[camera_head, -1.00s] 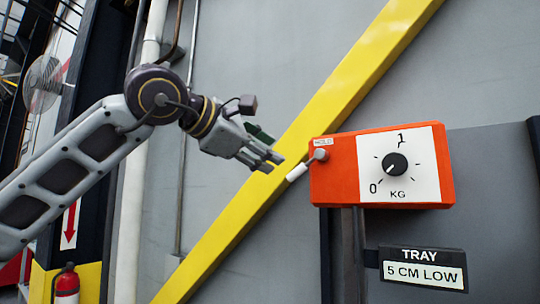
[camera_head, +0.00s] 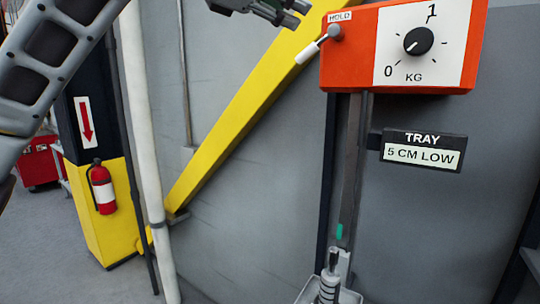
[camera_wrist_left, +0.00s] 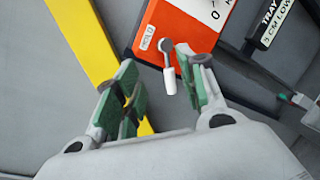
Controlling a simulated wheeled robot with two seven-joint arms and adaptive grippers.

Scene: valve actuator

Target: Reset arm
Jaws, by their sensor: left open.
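The orange valve actuator box (camera_head: 350,68) is on a post at the upper right of the head view. Its white face has a black knob (camera_head: 418,41) and a scale from 0 to 1 KG. A lever with a white handle (camera_head: 308,52) hangs tilted down-left from the box's HOLD corner. My left gripper (camera_head: 290,12) is at the top edge of the head view, left of the lever and apart from it. In the left wrist view my left gripper (camera_wrist_left: 160,95) is open and empty, with the white lever handle (camera_wrist_left: 170,81) showing between and beyond its green-padded fingers. My right gripper is not in view.
A sign (camera_head: 423,150) reading TRAY 5 CM LOW is on the post. Below it are a green marker (camera_head: 339,231) and a metal tray (camera_head: 349,297) at the bottom edge. A yellow diagonal beam (camera_head: 235,125) crosses the grey wall. A fire extinguisher (camera_head: 103,187) hangs at left.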

